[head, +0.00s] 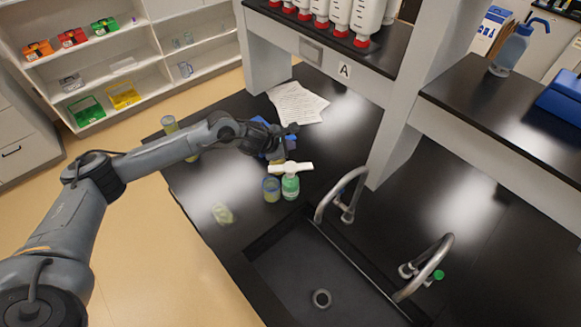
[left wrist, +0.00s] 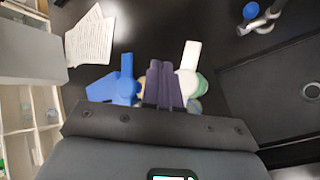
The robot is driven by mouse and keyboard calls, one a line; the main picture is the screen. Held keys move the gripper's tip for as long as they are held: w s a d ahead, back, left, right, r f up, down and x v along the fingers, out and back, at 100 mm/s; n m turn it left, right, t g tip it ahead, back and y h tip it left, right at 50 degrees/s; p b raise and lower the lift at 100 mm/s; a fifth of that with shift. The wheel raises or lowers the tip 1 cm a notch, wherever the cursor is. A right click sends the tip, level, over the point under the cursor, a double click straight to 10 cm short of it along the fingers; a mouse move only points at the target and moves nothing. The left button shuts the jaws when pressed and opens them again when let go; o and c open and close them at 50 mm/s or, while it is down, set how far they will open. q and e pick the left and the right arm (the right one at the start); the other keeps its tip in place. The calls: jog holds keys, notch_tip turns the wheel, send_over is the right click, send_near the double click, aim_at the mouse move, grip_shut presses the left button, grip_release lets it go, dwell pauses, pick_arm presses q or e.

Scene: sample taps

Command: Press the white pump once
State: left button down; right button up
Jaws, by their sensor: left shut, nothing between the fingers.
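The white pump (head: 291,167) sits on top of a bottle with green (head: 290,187) near the sink. In the left wrist view the white pump (left wrist: 189,57) is just right of my fingers, its nozzle pointing to the top of the picture. A blue pump (left wrist: 122,86) is just left of the fingers; in the head view it (head: 271,150) is partly hidden behind my gripper. My left gripper (head: 291,128) is shut and empty; its dark fingers (left wrist: 162,66) lie between the two pumps in the left wrist view. Contact with either pump cannot be told. My right gripper is not in view.
A blue-and-yellow cup (head: 271,188) stands beside the green bottle. The sink (head: 285,270) has two curved taps, one of them nearby (head: 340,195). Papers (head: 298,103) lie behind the pumps. A shelf post (head: 395,140) stands to the right. A pale glove-like item (head: 222,214) lies left.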

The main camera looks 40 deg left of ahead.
pick_arm(q)
jog(key=b, duration=0.4)
send_over(289, 168)
notch_tip(289, 168, down, 6)
jog(key=shift+f, duration=0.25)
jog(key=shift+f+b, duration=0.4)
jog(key=shift+f, duration=0.1)
dwell(0.7)
dwell(0.6)
jog(key=shift+f, duration=0.15)
jog(key=shift+f+b, duration=0.25)
jog(key=shift+b, duration=0.35)
